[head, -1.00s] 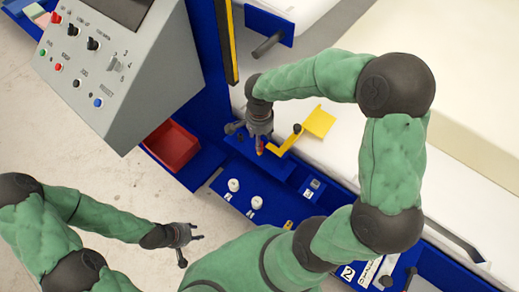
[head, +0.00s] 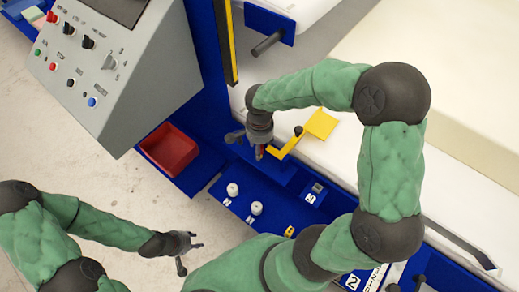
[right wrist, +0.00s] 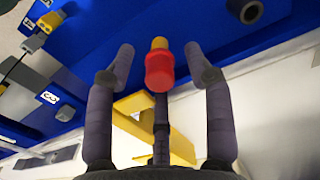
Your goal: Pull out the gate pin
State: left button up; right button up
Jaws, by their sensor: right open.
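The gate pin shows a red grip (right wrist: 159,70) with a yellow end in the right wrist view. It stands between the spread fingers of my right gripper (right wrist: 162,75), with visible gaps to the side fingers. The gate's yellow plate (head: 321,123) lies to the right. My right gripper is open. My left gripper (head: 190,254) is open and empty, low at the left, away from the pin.
A grey control panel (head: 140,75) and a red bin (head: 168,148) are left of the blue frame. Two white knobs (head: 256,208) stand on the blue plate below the pin. A dark post with a round end (right wrist: 245,10) rises near the fingers.

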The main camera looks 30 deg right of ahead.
dwell(0.7)
grip_shut()
jog(key=shift+r, duration=0.1)
jog(key=shift+r+p, duration=2.1)
jog(key=shift+r, duration=0.85)
